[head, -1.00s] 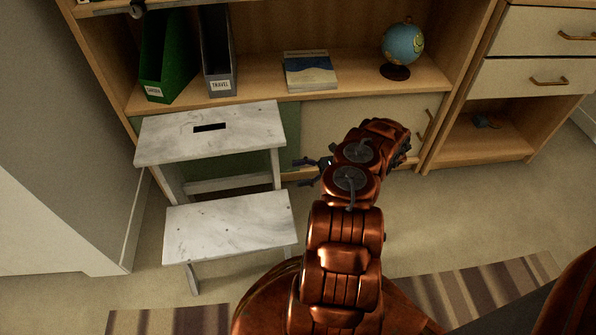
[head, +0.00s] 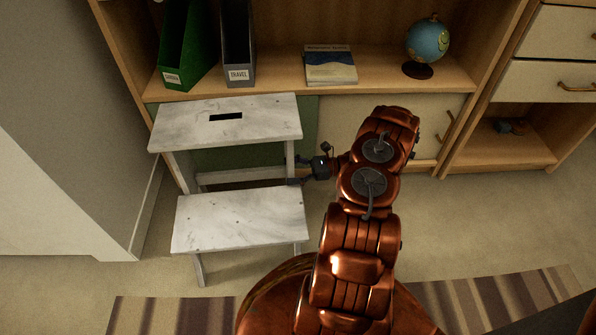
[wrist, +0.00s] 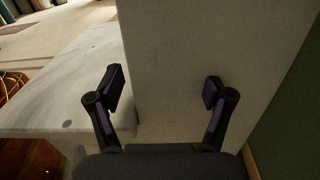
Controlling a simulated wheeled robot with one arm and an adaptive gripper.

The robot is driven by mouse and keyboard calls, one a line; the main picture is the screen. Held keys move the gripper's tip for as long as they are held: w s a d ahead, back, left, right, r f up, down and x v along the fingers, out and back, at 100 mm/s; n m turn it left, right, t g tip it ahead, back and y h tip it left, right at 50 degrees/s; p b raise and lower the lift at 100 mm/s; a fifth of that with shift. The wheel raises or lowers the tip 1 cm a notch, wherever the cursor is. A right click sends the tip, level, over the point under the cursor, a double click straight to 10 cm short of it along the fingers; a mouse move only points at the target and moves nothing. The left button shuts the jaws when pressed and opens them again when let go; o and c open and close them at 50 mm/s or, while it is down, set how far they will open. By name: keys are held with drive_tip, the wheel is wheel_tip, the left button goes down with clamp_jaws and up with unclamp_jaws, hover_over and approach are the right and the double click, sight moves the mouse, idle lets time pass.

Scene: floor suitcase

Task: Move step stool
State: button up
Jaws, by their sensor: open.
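The step stool (head: 238,218) stands upright on the floor in front of the bookshelf, left of centre in the head view. It has two white marbled steps, and the upper one has a dark hand slot. My gripper (head: 297,170) is open at the stool's right side, beside the right rear leg at a height between the steps. In the wrist view the open fingers (wrist: 163,92) face a pale upright part of the stool, with the lower step (wrist: 60,85) at left. I cannot tell whether the fingers touch it.
The bookshelf (head: 380,84) behind holds a green file box (head: 185,50), a grey file box (head: 238,45), a book (head: 330,66) and a globe (head: 427,42). A wall (head: 75,130) stands left of the stool. A striped rug (head: 170,315) lies in front. Bare floor (head: 480,225) is at right.

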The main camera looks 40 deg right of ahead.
drive_tip(key=shift+c, duration=0.3)
clamp_jaws()
idle(0.5)
